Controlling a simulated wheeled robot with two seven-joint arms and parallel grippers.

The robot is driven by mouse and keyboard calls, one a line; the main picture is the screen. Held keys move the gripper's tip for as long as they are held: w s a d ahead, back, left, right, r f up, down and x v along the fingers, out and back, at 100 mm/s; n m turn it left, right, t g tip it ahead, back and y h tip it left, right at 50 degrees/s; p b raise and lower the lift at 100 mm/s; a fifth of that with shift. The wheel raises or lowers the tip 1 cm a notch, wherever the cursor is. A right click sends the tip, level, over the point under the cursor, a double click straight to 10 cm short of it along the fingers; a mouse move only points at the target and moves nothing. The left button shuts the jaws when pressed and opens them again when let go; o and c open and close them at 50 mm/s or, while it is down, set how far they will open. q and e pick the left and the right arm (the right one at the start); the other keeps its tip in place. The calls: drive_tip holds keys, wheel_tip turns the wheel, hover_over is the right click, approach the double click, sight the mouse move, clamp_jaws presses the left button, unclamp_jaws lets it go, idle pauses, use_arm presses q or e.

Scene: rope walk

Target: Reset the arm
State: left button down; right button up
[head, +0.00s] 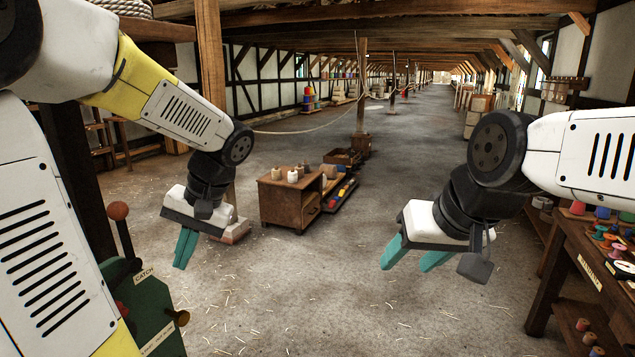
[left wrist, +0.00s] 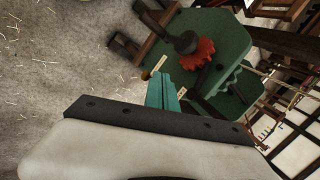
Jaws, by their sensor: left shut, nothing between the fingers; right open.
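My left gripper (head: 185,248) hangs in the air at the left of the head view, its teal fingers together with nothing between them. The left wrist view also shows its shut fingers (left wrist: 162,92). My right gripper (head: 414,254) is at the right of centre in the head view, its teal fingers apart and empty. Both grippers point down above the floor. Both arms are bent and extended forward.
A green machine (head: 150,312) with a "CATCH" label stands at lower left; its red gear (left wrist: 198,54) shows in the left wrist view. A wooden cabinet (head: 284,204) stands ahead. A bench (head: 560,262) with spools is at right. The middle floor is open, with straw.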

use_arm(q)
drive_tip(key=s+d+r+t+h, duration=0.2)
drive_tip(key=s+d+t+h, duration=0.1)
drive_tip(key=d, duration=0.2)
drive_tip(key=s+d+r+m+t+h, duration=0.1)
drive_tip(key=s+d+r+t+h, duration=0.1)
drive_tip(key=d, duration=0.4)
drive_tip(key=shift+s+d+r+t+h, duration=0.2)
drive_tip(key=shift+s+r+t+h, duration=0.2)
drive_tip(key=shift+s+t+h, duration=0.55)
drive_tip(key=shift+s+g, duration=0.2)
drive_tip(key=shift+g, duration=0.05)
